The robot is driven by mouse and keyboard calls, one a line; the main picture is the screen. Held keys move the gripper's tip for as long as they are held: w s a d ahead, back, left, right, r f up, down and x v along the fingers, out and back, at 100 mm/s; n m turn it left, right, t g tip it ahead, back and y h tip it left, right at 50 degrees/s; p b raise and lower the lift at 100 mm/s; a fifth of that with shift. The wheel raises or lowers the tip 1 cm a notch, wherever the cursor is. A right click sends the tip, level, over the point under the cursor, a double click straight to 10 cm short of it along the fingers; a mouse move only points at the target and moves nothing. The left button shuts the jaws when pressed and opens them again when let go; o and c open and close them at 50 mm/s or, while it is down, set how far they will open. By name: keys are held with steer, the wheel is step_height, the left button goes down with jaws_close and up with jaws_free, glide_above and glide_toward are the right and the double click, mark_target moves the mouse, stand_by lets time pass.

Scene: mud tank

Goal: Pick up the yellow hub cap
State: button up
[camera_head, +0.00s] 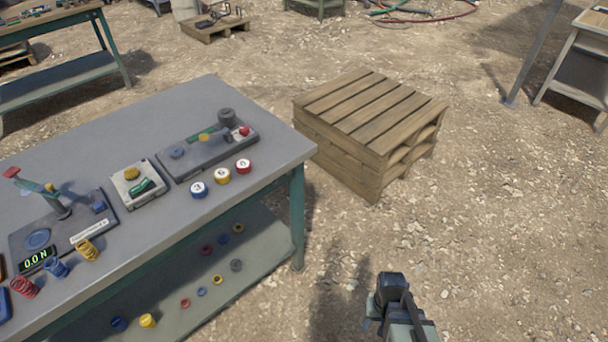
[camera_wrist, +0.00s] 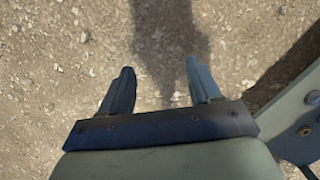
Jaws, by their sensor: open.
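A small round yellow cap with a pale marked top (camera_head: 222,176) stands near the front edge of the grey workbench (camera_head: 150,225). It sits between a similar blue cap (camera_head: 198,190) and a red cap (camera_head: 243,166). I take this yellow piece to be the hub cap, though it is small in view. My gripper (camera_wrist: 160,70) is open and empty, its two fingers apart over bare dirt in the wrist view. In the head view my arm's end is at the bottom right, well away from the bench. The yellow cap is not in the wrist view.
Behind the caps is a grey fixture (camera_head: 207,148); left of it is a small box with a yellow knob (camera_head: 131,173). Coil springs (camera_head: 88,250) stand at the left. The lower shelf (camera_head: 255,245) holds several small rings. A wooden pallet stack (camera_head: 370,110) stands right of the bench.

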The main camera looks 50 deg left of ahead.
steer(key=s+a+r+n+t+y, duration=0.1)
steer(key=a+r+n, duration=0.1)
steer(key=a+r, duration=0.5)
steer(key=s+a+r+n+t+y, duration=0.1)
steer(key=a+r, duration=0.2)
steer(key=a, duration=0.7)
steer(key=n+t+y, duration=0.2)
steer(key=n+y, duration=0.1)
steer(key=y, duration=0.2)
glide_toward(221, 173)
steer(key=s+d+r, duration=0.2)
steer(key=s+r, duration=0.1)
steer(key=r, duration=0.2)
steer(key=w+a+f+m, duration=0.1)
steer(key=a+f, duration=0.1)
steer(key=f, duration=0.2)
steer(key=w+a+f+m, duration=0.1)
steer(key=w+a+f, duration=0.1)
steer(key=f, duration=0.2)
steer(key=w+a+f+m+t, duration=0.1)
steer(key=f, duration=0.3)
steer(key=shift+w+a+f, duration=0.3)
steer(key=shift+a+f, duration=0.05)
steer(key=shift+a, duration=0.05)
steer(key=c, duration=0.8)
steer(key=shift+r, duration=0.15)
